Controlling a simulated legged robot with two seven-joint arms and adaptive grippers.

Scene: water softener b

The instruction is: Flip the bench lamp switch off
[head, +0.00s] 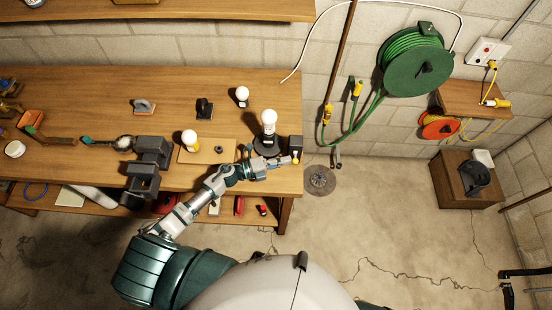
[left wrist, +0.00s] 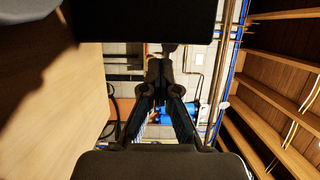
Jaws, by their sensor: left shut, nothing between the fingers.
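The bench lamp (head: 269,122) is a lit white bulb upright on a round dark base near the bench's right end. A small dark box (head: 296,143) stands just right of it, by the bench edge. I cannot make out clearly which part is the switch. My left gripper (head: 285,160) is shut and empty, in front of the lamp base and close below the dark box. I cannot tell whether it touches anything. In the left wrist view the gripper's fingers (left wrist: 158,68) are together, with a dark block above them. My right gripper is not in view.
The wooden bench (head: 60,95) holds another bulb (head: 190,138) on a board, a dark vise (head: 147,165) and small tools. A green hose reel (head: 418,65) hangs on the wall. Open floor (head: 360,215) lies right of the bench, with a small cabinet (head: 460,190) beyond.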

